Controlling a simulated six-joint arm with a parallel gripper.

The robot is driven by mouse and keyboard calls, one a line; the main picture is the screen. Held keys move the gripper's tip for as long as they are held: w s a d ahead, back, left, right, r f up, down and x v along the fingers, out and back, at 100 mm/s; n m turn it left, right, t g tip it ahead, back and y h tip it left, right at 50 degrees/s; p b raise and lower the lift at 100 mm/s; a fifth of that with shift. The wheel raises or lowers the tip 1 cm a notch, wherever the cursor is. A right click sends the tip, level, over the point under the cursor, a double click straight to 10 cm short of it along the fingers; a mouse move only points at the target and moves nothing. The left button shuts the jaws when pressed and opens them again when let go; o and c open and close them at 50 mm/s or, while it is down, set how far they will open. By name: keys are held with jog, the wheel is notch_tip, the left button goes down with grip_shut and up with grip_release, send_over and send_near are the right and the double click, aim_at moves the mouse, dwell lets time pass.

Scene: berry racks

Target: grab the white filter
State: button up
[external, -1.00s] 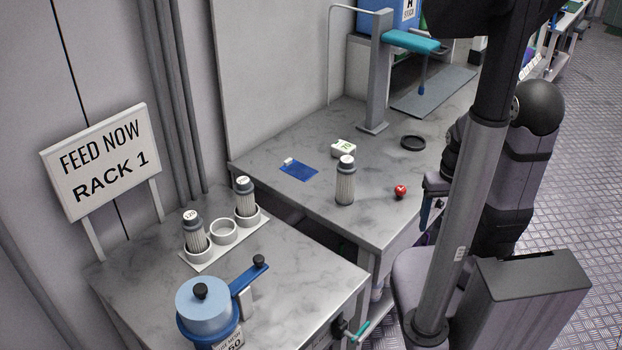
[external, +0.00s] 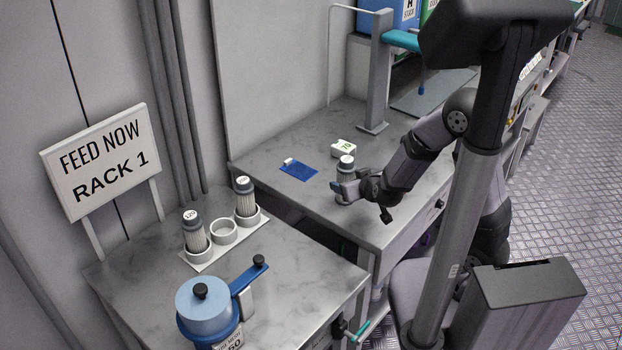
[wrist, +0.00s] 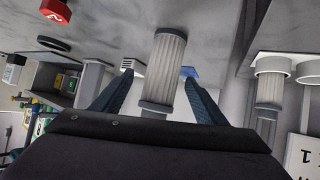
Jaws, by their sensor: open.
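The white filter (external: 346,163) is a pale ribbed cylinder with grey ends, standing upright on the far grey marble bench. My gripper (external: 346,190) is low at its near side in the external view, hiding part of its lower body. In the wrist view, which looks upside down, the filter (wrist: 164,62) stands between the two blue fingers of my gripper (wrist: 158,82). The fingers are open, with a visible gap on each side of the filter. Two similar filters (external: 194,232) (external: 246,197) stand in a white rack on the nearer bench.
A small white box (external: 343,149) and a blue card (external: 299,170) lie behind the filter. A red object (wrist: 56,10) and a dark round piece (wrist: 53,43) show in the wrist view. A grey post (external: 377,85) stands at the back. The rack's middle ring (external: 223,231) is empty.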

aim_at(343, 162)
jog(key=shift+w+a+f+m+t+b, duration=0.15)
jog(key=shift+f+m+t+b, duration=0.1)
jog(key=shift+t+b, duration=0.3)
jog(key=shift+w+a+f+m+t+b, duration=0.1)
jog(key=shift+f+m+t+b, duration=0.15)
jog(key=shift+t+b, duration=0.3)
jog(key=shift+r+t+b, duration=0.25)
jog(key=shift+t+b, duration=0.25)
jog(key=shift+t, duration=0.1)
jog(key=shift+s+a+r+m+t+b, duration=0.15)
jog(key=shift+s+r+m+t+b, duration=0.15)
jog(key=shift+r+m+t+b, duration=0.45)
jog(key=shift+s+r+t, duration=0.35)
jog(key=shift+r+t, duration=0.2)
jog(key=shift+t, duration=0.2)
jog(key=shift+w+a+r+p, duration=0.1)
jog(key=shift+w+p, duration=0.3)
jog(key=shift+w, duration=1.3)
jog(key=shift+w+a+p, duration=0.2)
jog(key=shift+w+p, duration=0.4)
jog(key=shift+w, duration=1.4)
jog(key=c, duration=1.1)
